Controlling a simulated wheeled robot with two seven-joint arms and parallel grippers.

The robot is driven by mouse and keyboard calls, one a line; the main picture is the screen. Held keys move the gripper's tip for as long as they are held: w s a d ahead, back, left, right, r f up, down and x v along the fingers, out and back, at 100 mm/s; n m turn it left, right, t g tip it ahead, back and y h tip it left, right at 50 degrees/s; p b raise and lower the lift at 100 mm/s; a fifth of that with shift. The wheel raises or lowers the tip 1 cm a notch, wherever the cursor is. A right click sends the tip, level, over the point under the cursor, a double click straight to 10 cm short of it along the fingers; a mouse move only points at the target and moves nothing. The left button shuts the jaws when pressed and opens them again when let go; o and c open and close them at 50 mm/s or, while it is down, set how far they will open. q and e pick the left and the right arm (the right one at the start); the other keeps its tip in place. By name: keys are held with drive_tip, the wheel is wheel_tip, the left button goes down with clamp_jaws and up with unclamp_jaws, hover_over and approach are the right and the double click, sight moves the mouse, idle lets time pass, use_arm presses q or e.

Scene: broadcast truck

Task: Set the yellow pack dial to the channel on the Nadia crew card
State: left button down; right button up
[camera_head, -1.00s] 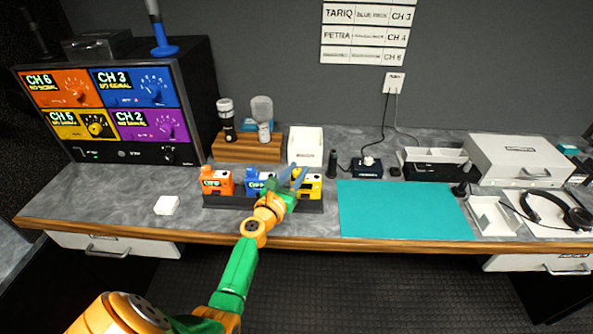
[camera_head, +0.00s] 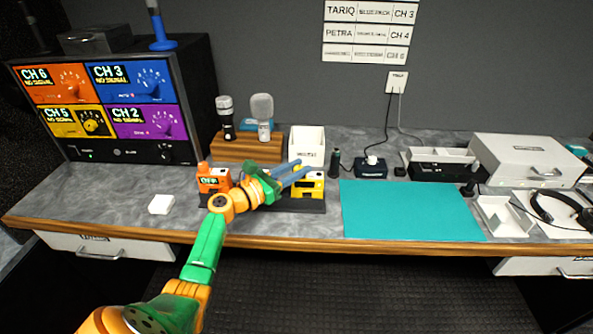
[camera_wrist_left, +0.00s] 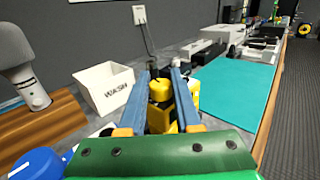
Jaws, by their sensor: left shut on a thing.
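The yellow pack (camera_head: 315,186) stands at the right end of a dark rack on the counter. My left gripper (camera_head: 300,171) reaches it from the left, its blue fingers pointing right. In the left wrist view, the round yellow dial (camera_wrist_left: 160,88) sits between the two fingers, which are shut on it. The dial's marking and the pack's display cannot be read. Crew cards hang on the wall: Tariq's (camera_head: 370,11) reads CH 3, Petra's (camera_head: 368,33) CH 4. A third card (camera_head: 366,54) reads CH 6; its name is too blurred to read. My right gripper is not in view.
An orange pack (camera_head: 213,180) stands at the rack's left end; my gripper covers the blue pack in the head view. A white bin (camera_head: 307,147) and microphones stand behind. A teal mat (camera_head: 410,212) lies right. The monitor unit's yellow panel (camera_head: 75,121) shows CH 5.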

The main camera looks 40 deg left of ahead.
use_arm(q)
drive_tip(key=shift+d+f, duration=0.1)
drive_tip(key=shift+f, duration=0.15)
drive_tip(key=c, duration=0.7)
unclamp_jaws()
drive_tip(key=shift+c, duration=0.2)
drive_tip(key=shift+o, duration=0.7)
drive_tip(key=shift+w, duration=0.2)
drive_tip(key=shift+s, duration=0.1)
drive_tip(key=v, duration=0.7)
